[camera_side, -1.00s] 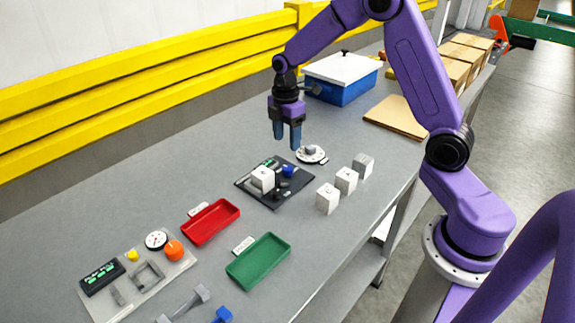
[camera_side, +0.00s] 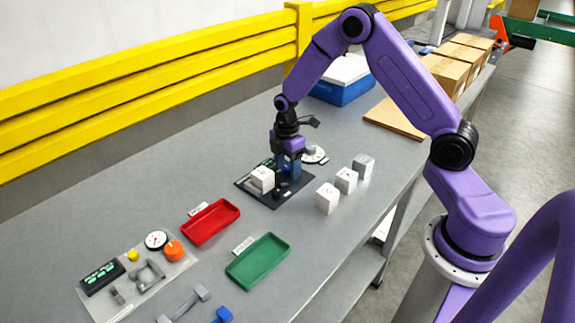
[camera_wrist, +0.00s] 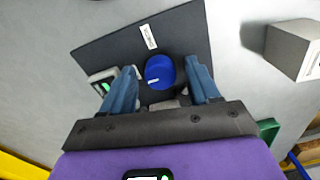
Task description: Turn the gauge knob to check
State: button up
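In the side view my fingers largely hide the knob. My gripper (camera_side: 288,168) points down over the plate. Its blue fingers are open, one on each side of the knob, with gaps on both sides in the wrist view. I cannot tell how far the fingertips reach down beside the knob.
Several white-grey cubes (camera_side: 346,180) stand right of the plate. A red tray (camera_side: 210,222) and a green tray (camera_side: 258,260) lie in front. A panel with an orange knob (camera_side: 174,250) is at front left.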

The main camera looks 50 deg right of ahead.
jog(key=c, duration=0.9)
jog(key=shift+c, duration=0.2)
jog(key=shift+m, duration=0.4)
jog(key=m, duration=0.3)
jog(key=shift+m, duration=0.4)
jog(key=m, duration=1.3)
jog(key=shift+m, duration=0.3)
